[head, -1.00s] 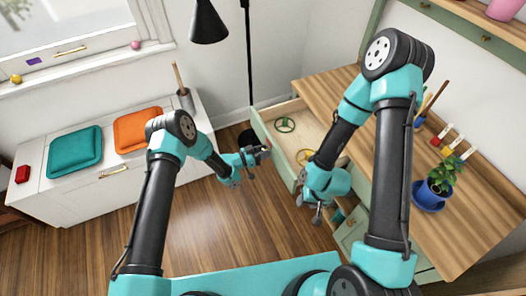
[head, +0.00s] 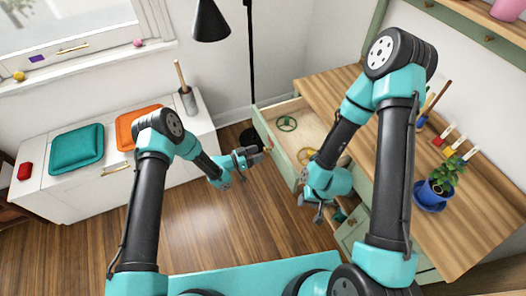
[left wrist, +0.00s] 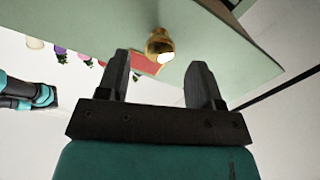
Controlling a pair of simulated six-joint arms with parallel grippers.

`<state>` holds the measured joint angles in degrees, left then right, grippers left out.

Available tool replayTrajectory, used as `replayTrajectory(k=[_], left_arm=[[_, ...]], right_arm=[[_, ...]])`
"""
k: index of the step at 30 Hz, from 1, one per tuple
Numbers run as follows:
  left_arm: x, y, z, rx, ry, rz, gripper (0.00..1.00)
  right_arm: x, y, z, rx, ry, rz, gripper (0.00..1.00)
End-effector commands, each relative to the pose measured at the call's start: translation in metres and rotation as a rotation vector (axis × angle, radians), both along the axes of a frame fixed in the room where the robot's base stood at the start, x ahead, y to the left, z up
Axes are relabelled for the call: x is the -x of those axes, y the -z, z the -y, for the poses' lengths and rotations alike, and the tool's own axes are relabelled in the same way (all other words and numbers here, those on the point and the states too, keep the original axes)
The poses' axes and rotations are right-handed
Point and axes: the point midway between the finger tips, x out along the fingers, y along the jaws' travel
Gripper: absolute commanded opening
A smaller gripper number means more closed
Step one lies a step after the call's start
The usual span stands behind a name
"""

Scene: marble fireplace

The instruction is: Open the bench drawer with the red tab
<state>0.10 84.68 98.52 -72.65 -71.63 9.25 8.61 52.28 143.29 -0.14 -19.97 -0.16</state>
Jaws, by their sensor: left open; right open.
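The pale green bench drawer (head: 276,135) stands pulled out from under the wooden bench top (head: 439,222). In the left wrist view, the drawer front (left wrist: 235,45) carries a brass knob (left wrist: 158,42) and a red tab (left wrist: 147,64) beside it. My left gripper (head: 256,154) is open and empty just outside the drawer front. The knob lies between and a little beyond its fingertips in the wrist view, apart from both fingers. My right gripper (head: 318,208) is open near the drawer's near side, below the bench edge.
A green wheel (head: 287,123) and a yellow ring lie in the drawer. A potted plant (head: 440,185) and brushes stand on the bench. A black lamp (head: 209,22) stands behind. A white cabinet with cushions (head: 76,149) is at left. The floor between is clear.

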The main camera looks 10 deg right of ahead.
Motion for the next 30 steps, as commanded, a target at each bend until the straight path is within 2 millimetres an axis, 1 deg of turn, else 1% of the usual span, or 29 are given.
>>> replayTrajectory(k=[1,3,15,18,21,24,30], left_arm=[[0.002,0.000,-0.012,0.000,-0.004,-0.001,0.60],[0.006,0.000,-0.025,0.000,-0.004,-0.001,0.60],[0.026,0.000,-0.098,-0.001,-0.003,0.000,0.60],[0.031,0.000,-0.111,0.000,-0.002,-0.001,0.60],[0.033,0.000,-0.120,0.000,-0.001,0.000,0.60],[0.035,0.000,-0.124,0.000,0.000,0.000,0.60],[0.035,0.000,-0.125,0.000,0.001,0.001,0.60]], right_arm=[[0.000,0.000,0.000,0.000,0.000,0.000,0.42],[0.000,0.000,0.000,0.000,0.000,0.000,0.42],[0.000,0.000,0.000,0.000,0.000,0.000,0.42],[0.000,0.000,0.000,0.000,0.000,0.000,0.42],[0.000,0.000,0.000,0.000,0.000,0.000,0.42],[0.000,0.000,0.000,0.000,0.000,0.000,0.42],[0.000,0.000,0.000,0.000,0.000,0.000,0.42]])
